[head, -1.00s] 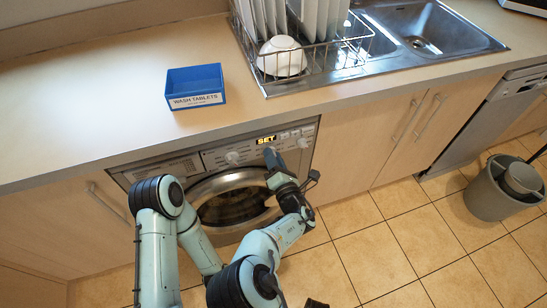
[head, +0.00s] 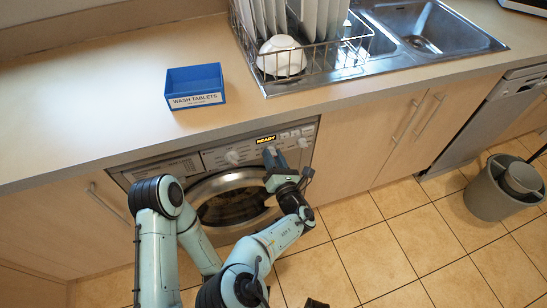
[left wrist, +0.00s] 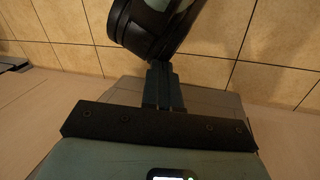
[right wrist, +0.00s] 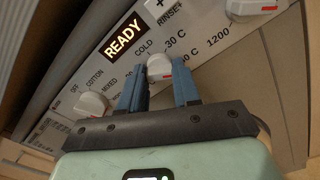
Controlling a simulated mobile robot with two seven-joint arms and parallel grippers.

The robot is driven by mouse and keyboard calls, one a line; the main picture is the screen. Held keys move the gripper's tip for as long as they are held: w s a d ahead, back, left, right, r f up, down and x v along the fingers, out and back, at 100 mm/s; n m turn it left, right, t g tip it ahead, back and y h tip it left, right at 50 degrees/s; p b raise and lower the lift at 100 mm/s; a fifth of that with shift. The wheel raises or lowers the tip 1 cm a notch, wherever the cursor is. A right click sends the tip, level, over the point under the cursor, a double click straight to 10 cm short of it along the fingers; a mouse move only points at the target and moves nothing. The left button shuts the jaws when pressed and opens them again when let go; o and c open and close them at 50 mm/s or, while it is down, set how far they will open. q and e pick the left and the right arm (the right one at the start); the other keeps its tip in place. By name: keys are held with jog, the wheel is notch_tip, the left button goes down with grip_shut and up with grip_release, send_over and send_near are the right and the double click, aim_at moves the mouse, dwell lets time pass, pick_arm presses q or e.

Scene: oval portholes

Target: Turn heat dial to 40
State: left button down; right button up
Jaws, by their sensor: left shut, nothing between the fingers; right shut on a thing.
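The heat dial (right wrist: 160,68) is a pale knob with a small red mark, on the washing machine's front panel (head: 215,158). COLD, 30 C and 40 C are printed around it in the right wrist view. My right gripper (right wrist: 159,84) is shut on this dial, one blue finger on each side. I cannot tell which label the dial points at. In the head view my right gripper (head: 271,153) reaches the panel and covers the dial. The panel display (right wrist: 124,37) reads READY. My left gripper (left wrist: 161,70) is shut and empty, away from the panel.
The program dial (right wrist: 90,104) sits left of the heat dial, and another dial (right wrist: 250,7) sits right of it. The worktop (head: 100,95) overhangs the machine. It carries a blue wash tablets box (head: 195,86). A grey bin (head: 492,192) stands at the far right.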

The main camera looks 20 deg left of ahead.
jog(key=shift+w+d+r, duration=0.1)
jog(key=o, duration=1.1)
jog(key=shift+c, duration=0.2)
pick_arm(q)
jog(key=shift+s+d+r+g+p, duration=0.3)
jog(key=shift+s+r+p, duration=0.15)
jog(key=shift+s, duration=0.2)
jog(key=shift+s+d+r+g+p, duration=0.2)
jog(key=shift+s+d+r+p, duration=0.15)
jog(key=shift+s+r, duration=0.25)
pick_arm(e)
jog(key=v, duration=1.3)
jog(key=shift+d, duration=0.15)
